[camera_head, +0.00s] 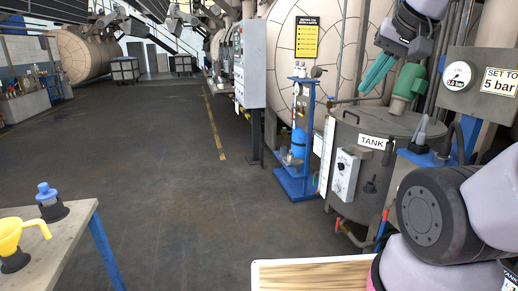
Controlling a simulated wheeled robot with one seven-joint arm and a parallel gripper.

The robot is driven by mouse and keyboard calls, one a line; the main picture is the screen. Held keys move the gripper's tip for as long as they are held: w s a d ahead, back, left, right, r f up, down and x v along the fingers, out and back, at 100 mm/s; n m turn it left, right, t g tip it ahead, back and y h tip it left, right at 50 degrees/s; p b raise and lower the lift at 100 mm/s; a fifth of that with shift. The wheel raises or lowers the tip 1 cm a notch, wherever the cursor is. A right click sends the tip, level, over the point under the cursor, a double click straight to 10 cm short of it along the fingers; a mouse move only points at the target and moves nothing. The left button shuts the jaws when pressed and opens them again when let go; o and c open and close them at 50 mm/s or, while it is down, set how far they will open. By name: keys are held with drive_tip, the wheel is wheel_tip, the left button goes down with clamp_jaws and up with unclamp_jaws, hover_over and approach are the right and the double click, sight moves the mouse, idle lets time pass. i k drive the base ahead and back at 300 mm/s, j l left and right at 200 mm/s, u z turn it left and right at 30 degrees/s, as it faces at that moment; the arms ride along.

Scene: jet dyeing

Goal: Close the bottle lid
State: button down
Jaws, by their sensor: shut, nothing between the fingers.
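My gripper (376,76) has teal fingers and hangs at the upper right, in front of the large beige vessel and above the tank. Its fingers are shut together and hold nothing. Small containers (287,157) stand low on a blue stand in the middle right; I cannot tell whether any has a lid.
The blue stand (296,184) is beside the metal tank (361,204). A wooden board (312,276) shows at the bottom. The grey floor between table and stand is clear.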

sight(320, 73)
drive_tip(key=i+u, duration=0.5)
drive_tip(key=i, duration=1.35)
drive_tip(key=i+z, duration=0.15)
drive_tip(key=i, duration=0.55)
drive_tip(key=i+z, duration=0.2)
drive_tip(key=i, duration=0.5)
drive_tip(key=i+j+z, duration=0.15)
drive_tip(key=i, duration=0.55)
drive_tip(key=i+z, duration=0.4)
drive_tip(key=i, duration=0.25)
drive_tip(key=i+j+z, duration=0.2)
drive_tip(key=i+z, duration=0.25)
drive_tip(key=i, duration=0.2)
